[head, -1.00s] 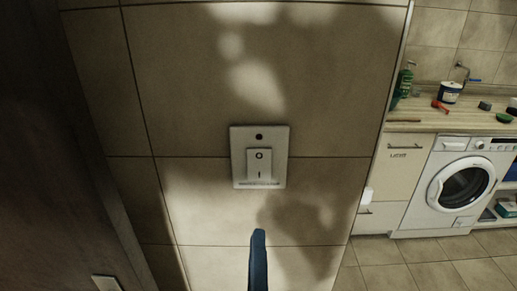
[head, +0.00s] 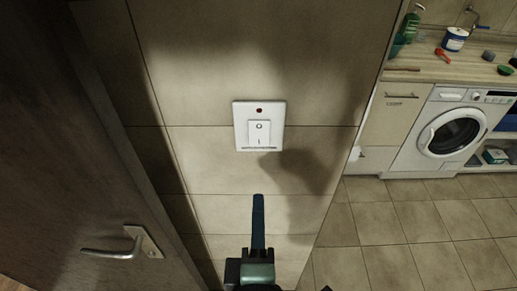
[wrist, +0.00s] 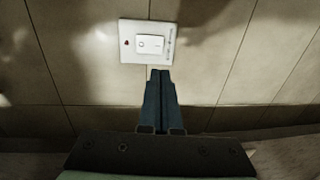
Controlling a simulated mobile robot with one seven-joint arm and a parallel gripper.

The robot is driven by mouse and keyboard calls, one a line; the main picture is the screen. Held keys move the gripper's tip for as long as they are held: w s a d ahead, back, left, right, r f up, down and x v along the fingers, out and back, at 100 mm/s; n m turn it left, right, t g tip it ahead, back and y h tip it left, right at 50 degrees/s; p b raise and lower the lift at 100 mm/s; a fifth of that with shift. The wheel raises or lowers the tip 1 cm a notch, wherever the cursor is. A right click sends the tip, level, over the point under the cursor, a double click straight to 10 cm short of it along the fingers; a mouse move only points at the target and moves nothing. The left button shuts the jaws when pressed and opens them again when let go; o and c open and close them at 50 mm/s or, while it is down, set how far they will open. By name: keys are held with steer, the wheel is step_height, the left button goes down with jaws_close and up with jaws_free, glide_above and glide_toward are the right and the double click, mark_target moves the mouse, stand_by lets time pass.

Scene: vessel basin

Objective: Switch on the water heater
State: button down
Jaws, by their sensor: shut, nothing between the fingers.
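The water heater switch (head: 258,132) is a white wall plate with a rocker marked O and I, and a small indicator dot above the rocker. The dot looks dark red. In the wrist view the switch (wrist: 149,44) appears turned sideways, with the red dot at its left. I cannot tell for certain which way the rocker is tilted. My gripper (head: 258,198) is shut and empty, with its blue fingers together. It is below the switch in the head view. In the wrist view its fingertips (wrist: 161,73) are just under the plate's lower edge, with no clear contact.
A dark door (head: 70,150) with a metal handle (head: 115,249) stands at the left. To the right are a counter (head: 440,65) with small items and a white washing machine (head: 455,130). The tiled floor (head: 385,225) in front of them is clear.

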mark_target(259, 143)
steer(key=shift+w, duration=0.1)
steer(key=w+p, duration=0.1)
steer(key=w, duration=0.3)
steer(key=w+f+p, duration=0.1)
steer(key=w+p, duration=0.1)
steer(key=w, duration=0.2)
steer(key=w+p, duration=0.2)
steer(key=w, duration=0.2)
steer(key=shift+w+f, duration=0.15)
steer(key=shift+w, duration=0.25)
steer(key=shift+w+f, duration=0.15)
steer(key=shift+w, duration=0.3)
steer(key=shift+w+f+b, duration=0.2)
steer(key=shift+f+b, duration=0.2)
steer(key=shift+b, duration=0.5)
steer(key=shift+r, duration=0.3)
